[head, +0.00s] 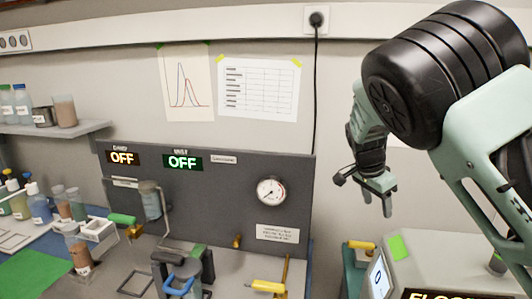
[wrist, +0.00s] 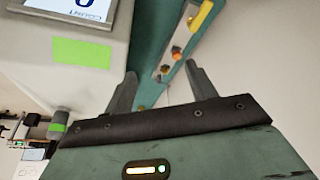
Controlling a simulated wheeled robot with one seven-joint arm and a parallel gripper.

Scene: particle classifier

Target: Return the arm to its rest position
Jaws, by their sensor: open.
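My gripper (head: 377,200) hangs in the air at the right of the head view, pointing down, with nothing between its fingers. My arm comes in from the right edge and bends at a large black joint. In the wrist view my gripper (wrist: 160,85) shows two grey fingers spread apart, with an empty gap between them. The gripper is above and apart from the counting machine (head: 415,268), which has a small screen and a green label. The same machine (wrist: 60,80) shows at the upper left of the wrist view.
A grey panel (head: 225,210) with two OFF displays and a round gauge (head: 271,190) stands left of my gripper. A yellow-handled valve (head: 268,286) is low in front. Bottles (head: 38,203) and a shelf (head: 75,129) are at the left. A black cable (head: 317,80) hangs on the wall.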

